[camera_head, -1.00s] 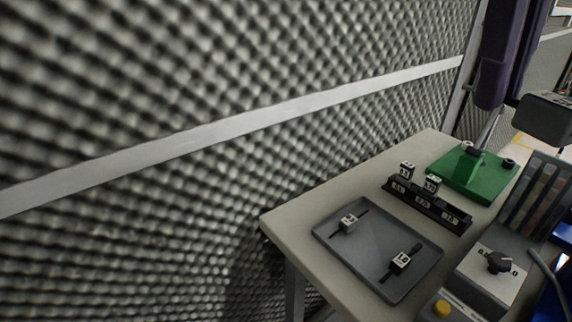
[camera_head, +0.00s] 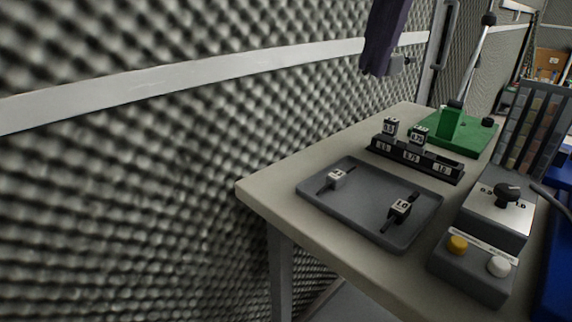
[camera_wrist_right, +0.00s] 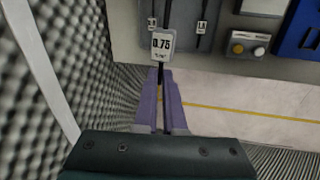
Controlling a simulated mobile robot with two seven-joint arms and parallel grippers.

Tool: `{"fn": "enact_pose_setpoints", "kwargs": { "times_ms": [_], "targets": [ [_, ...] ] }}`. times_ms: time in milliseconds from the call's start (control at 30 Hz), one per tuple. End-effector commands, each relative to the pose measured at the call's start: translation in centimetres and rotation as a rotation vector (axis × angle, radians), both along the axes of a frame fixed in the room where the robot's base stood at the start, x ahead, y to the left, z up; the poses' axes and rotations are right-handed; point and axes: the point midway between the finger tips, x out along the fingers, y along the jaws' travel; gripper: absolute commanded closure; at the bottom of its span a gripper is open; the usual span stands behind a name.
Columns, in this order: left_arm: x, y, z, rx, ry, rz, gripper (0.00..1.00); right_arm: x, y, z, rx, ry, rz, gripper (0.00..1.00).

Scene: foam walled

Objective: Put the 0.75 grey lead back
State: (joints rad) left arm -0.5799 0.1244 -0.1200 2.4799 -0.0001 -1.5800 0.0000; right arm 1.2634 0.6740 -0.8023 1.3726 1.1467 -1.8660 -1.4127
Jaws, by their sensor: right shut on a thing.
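A black rack (camera_head: 453,172) has labels 0.5, 0.75 and 1.0. Blocks marked 0.5 (camera_head: 390,127) and 0.75 (camera_head: 419,135) stand at its left and middle; its right end looks empty. My left gripper is not in view.
A grey tray (camera_head: 365,210) holds a 1.0 lead (camera_head: 400,208) and another lead (camera_head: 335,178), its mark unclear. A green stand (camera_head: 475,137) is behind the rack. A control box (camera_head: 497,215) stands right. A foam wall (camera_head: 150,200) runs along the left.

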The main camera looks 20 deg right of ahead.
Motion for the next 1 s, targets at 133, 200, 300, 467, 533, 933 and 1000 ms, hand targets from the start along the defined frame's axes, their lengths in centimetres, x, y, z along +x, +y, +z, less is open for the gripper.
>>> {"fn": "enact_pose_setpoints", "kwargs": {
  "times_ms": [133,200,300,467,533,933,1000],
  "targets": [
    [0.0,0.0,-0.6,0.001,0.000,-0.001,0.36,0.2,-0.5,-1.1,0.000,0.001,0.061,1.00],
    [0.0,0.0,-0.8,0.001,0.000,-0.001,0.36,0.2,-0.5,-2.3,-0.002,0.002,0.071,1.00],
    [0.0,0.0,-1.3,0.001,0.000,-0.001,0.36,0.1,-0.6,-4.9,-0.003,0.006,0.072,1.00],
    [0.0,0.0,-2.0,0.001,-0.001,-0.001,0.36,0.1,-0.5,-9.7,-0.003,0.005,0.072,1.00],
    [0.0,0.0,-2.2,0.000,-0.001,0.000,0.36,0.1,-0.5,-11.7,-0.002,0.006,0.070,1.00],
    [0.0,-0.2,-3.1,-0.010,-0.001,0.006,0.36,0.1,-0.5,-17.5,-0.002,0.002,0.071,1.00],
    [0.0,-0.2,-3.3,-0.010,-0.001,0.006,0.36,0.1,-0.4,-18.8,-0.002,0.003,0.071,1.00]
  ]
}}
